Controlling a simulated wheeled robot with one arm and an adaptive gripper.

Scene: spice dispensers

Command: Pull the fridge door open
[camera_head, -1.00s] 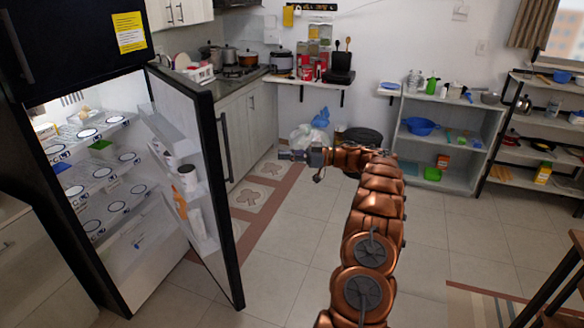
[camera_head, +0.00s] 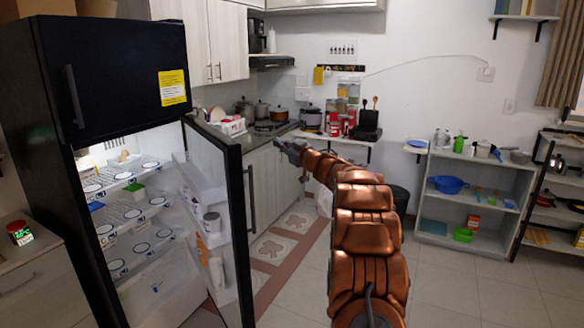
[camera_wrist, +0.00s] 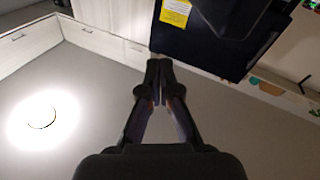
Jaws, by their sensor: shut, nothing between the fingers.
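The fridge (camera_head: 60,130) stands at the left in the head view, black outside with a white lit inside. Its lower door (camera_head: 233,190) stands open, swung out to the right, with white shelves and bottles on its inner side. A dark vertical door handle (camera_head: 252,188) shows on the door's outer side. My gripper (camera_head: 279,143) is shut and empty, to the right of the door's upper part and apart from the handle. In the wrist view, my gripper (camera_wrist: 160,66) has its fingertips together, with the black fridge (camera_wrist: 215,40) and its yellow note beyond.
A counter (camera_head: 270,150) with pots and a stove lies behind the door. A grey shelf unit (camera_head: 480,185) with a blue bowl stands at the right. A drawer cabinet (camera_head: 30,270) is left of the fridge. The tiled floor at centre right is clear.

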